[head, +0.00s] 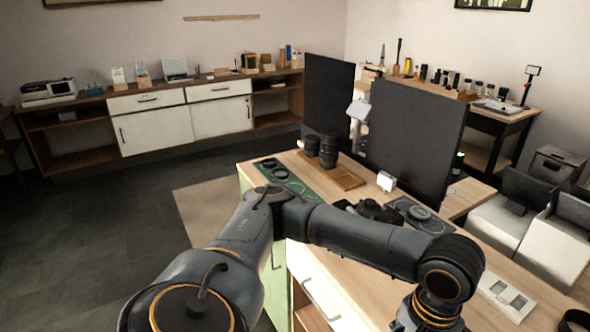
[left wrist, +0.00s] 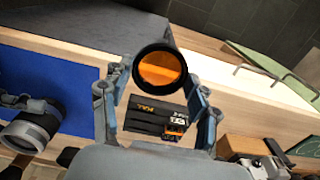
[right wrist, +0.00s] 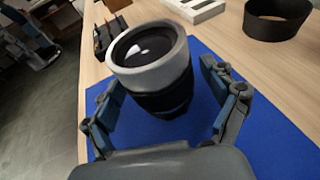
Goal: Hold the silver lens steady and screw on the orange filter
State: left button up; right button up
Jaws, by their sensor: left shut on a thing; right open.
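The orange filter (left wrist: 160,72), orange glass in a black ring, is held between the fingertips of my left gripper (left wrist: 156,82), which is shut on it. The silver lens (right wrist: 148,52), with a silver front ring and a black barrel, stands on the blue mat (right wrist: 262,125). My right gripper (right wrist: 163,90) is open, with one finger on each side of the lens and visible gaps. In the left wrist view the lens (left wrist: 32,130) appears at the left edge, apart from the filter. Both grippers are out of the head view.
A black ring-shaped part (right wrist: 275,18) and a white slotted piece (right wrist: 196,8) lie beyond the mat. Black battery-like blocks (left wrist: 160,118) lie below the filter in the left wrist view.

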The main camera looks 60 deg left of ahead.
jog(key=c, duration=0.8)
pick_arm(q)
jog(key=w+d+r+n, duration=0.4)
jog(key=w+d+r, duration=0.2)
jog(key=w+d, duration=0.3)
jog(key=w+d+r+n, duration=0.4)
jog(key=w+d+r, duration=0.2)
jog(key=w+d, duration=0.3)
jog(key=shift+d+r, duration=0.15)
jog(key=shift+d, duration=0.4)
